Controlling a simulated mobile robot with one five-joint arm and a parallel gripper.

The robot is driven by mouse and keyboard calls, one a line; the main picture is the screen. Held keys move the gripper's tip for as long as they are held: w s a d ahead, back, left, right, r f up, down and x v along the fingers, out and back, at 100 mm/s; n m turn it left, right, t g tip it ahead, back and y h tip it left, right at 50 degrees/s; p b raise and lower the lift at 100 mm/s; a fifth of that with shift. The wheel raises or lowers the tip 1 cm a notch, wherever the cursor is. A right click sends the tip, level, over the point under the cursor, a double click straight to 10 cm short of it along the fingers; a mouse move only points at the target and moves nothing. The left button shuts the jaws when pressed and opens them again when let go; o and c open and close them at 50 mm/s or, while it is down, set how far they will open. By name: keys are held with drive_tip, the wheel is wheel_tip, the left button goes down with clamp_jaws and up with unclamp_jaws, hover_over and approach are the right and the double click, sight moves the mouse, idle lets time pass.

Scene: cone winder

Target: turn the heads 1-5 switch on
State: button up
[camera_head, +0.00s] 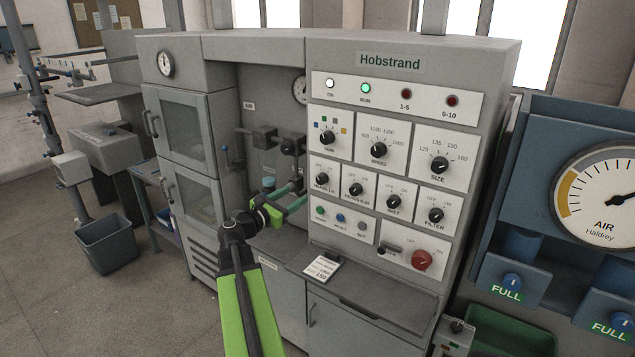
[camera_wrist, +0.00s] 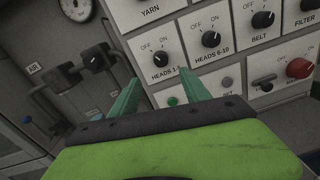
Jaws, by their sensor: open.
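The heads 1-5 switch (camera_head: 322,178) is a black round knob on a white plate, at the left of the panel's third row. In the wrist view the same knob (camera_wrist: 160,58) sits just beyond my fingertips, with OFF at its upper left and ON at its upper right. My gripper (camera_head: 297,197) is in front of the panel, a little below and left of the knob.
The heads 6-10 knob (camera_wrist: 211,39) is close on the right. A green button (camera_wrist: 172,101) lies just below, between the fingers. Black guide parts (camera_wrist: 93,60) stand out at the left. The 1-5 lamp (camera_head: 406,93) is dark red; the run lamp (camera_head: 365,88) glows green.

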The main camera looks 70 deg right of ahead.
sight(319, 180)
drive_tip(key=x, duration=1.3)
drive_tip(key=shift+d, duration=0.25)
